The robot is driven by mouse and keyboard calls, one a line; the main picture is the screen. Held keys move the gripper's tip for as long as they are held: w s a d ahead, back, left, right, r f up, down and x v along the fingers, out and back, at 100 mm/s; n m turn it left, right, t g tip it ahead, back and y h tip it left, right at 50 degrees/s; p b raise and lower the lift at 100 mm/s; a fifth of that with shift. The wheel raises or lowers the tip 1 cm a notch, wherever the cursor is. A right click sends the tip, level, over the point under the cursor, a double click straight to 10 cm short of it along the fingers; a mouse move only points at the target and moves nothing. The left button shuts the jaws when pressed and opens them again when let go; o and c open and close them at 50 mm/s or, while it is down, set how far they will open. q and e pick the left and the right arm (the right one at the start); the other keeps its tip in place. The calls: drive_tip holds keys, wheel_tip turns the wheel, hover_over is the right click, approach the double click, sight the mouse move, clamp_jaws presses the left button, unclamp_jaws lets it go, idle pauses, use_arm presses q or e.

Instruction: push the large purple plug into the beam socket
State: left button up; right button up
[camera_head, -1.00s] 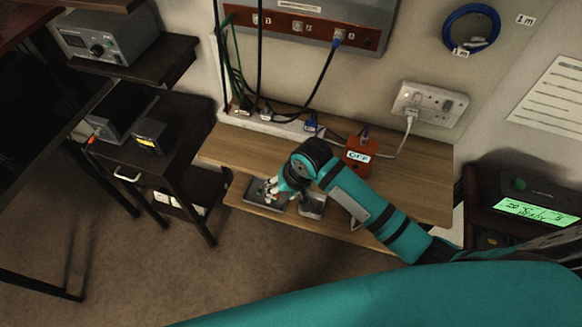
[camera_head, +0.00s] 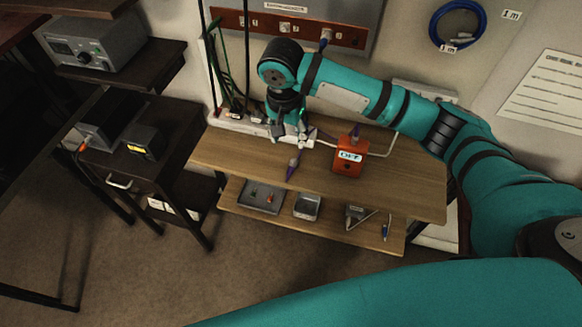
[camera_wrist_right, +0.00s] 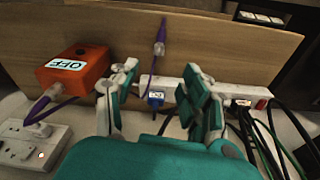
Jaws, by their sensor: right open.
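A plug with a pale body and purple tip (camera_head: 293,164) lies on the wooden shelf top (camera_head: 225,150), just below my right gripper (camera_head: 290,134). In the right wrist view the purple plug (camera_wrist_right: 160,40) is beyond and between the fingertips of the right gripper (camera_wrist_right: 161,74). A purple cable runs from it back between the fingers. The gripper is open, with nothing visible held. I cannot tell which socket is the beam socket; a brown wall panel (camera_head: 265,25) carries several sockets, labels unreadable. My left gripper is out of view.
An orange box marked OFF (camera_head: 349,160) stands right of the gripper. A white power strip (camera_wrist_right: 225,88) with a blue plug (camera_wrist_right: 155,98) and several cables runs along the wall.

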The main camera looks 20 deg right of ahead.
hover_over(291, 167)
wheel_tip(291, 167, down, 7)
drive_tip(key=shift+w+f+p, duration=0.1)
drive_tip(key=shift+f+p, duration=0.05)
drive_tip(key=shift+p, duration=0.15)
wheel_tip(291, 167, down, 5)
drive_tip(key=shift+r+p, duration=0.15)
drive_tip(key=shift+p, duration=0.35)
drive_tip(key=shift+f, duration=0.5)
clamp_jaws()
